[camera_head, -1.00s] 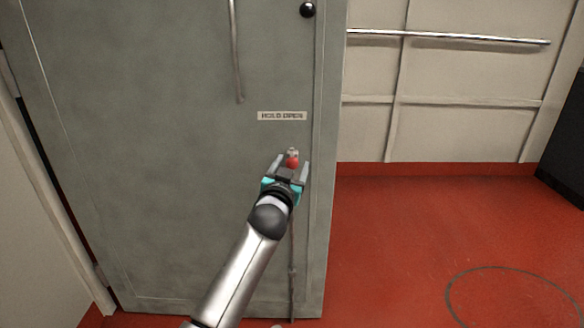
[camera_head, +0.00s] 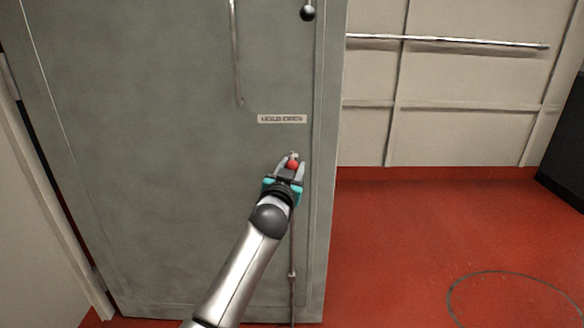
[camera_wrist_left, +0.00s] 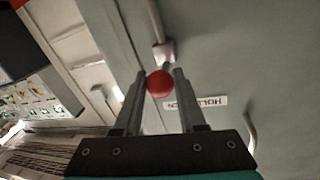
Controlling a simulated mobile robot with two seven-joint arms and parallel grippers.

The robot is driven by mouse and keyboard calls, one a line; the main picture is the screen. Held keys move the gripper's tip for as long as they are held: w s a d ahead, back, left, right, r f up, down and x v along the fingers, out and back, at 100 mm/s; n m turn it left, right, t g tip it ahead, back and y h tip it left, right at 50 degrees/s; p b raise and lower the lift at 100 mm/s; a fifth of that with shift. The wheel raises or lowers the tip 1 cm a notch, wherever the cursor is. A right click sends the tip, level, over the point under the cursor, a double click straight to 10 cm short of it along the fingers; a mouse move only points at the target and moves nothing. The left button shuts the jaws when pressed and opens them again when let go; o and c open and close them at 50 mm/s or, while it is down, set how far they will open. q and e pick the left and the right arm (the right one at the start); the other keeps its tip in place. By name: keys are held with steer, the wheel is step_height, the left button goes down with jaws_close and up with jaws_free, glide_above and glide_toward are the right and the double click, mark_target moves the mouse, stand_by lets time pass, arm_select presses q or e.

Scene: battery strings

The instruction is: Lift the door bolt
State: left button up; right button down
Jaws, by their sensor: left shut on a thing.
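The door bolt is a thin upright rod (camera_head: 292,297) on the grey door (camera_head: 170,150), with a red knob (camera_head: 293,165) at its upper end. In the left wrist view the red knob (camera_wrist_left: 160,83) sits between the two fingertips of my left gripper (camera_wrist_left: 160,85), with a pale metal fitting just beyond it. My left gripper (camera_head: 291,168) is shut on the red knob in the head view. My forearm and gripper hide part of the rod. My right gripper is not in view.
A label plate (camera_head: 282,119) is above the knob. A long vertical handle (camera_head: 236,55) and a black ball knob (camera_head: 307,13) are higher on the door. A rail (camera_head: 450,41) runs along the right wall. The red floor (camera_head: 430,235) at right is clear.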

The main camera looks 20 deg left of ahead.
arm_select(q)
jaws_close()
stand_by(0.8)
